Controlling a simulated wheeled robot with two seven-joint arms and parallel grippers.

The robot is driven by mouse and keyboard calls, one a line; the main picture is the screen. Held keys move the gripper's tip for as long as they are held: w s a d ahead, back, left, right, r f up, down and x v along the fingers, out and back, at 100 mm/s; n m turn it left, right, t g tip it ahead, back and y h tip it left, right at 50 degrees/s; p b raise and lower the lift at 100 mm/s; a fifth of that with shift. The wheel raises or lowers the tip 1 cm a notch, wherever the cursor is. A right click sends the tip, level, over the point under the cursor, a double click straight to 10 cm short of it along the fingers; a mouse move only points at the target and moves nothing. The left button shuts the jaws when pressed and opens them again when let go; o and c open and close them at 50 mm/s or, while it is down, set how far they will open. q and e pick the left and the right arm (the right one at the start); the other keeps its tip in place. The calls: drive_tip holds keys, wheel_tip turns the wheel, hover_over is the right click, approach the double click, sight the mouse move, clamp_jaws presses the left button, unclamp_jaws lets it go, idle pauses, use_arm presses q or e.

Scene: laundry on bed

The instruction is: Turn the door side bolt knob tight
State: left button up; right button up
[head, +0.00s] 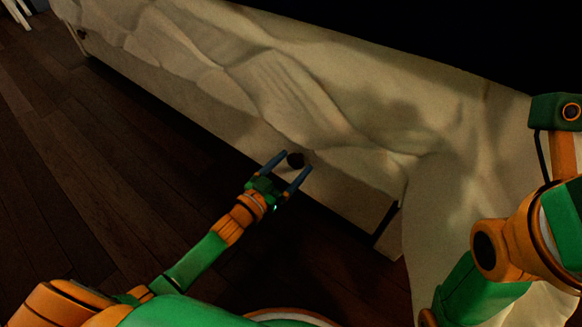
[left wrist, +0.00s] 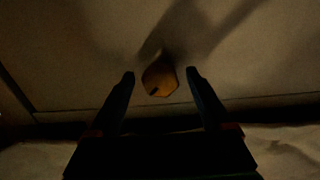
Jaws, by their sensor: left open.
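A pale, wrinkled cloth (head: 290,90) drapes over the panel's upper part and hangs to the right. A dark slot (head: 385,223) shows right of the knob. Dark wooden floor (head: 90,170) is clear at left. My right arm is at the right.

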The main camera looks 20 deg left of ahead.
use_arm(q)
clamp_jaws()
drive_tip(key=shift+r, duration=0.1)
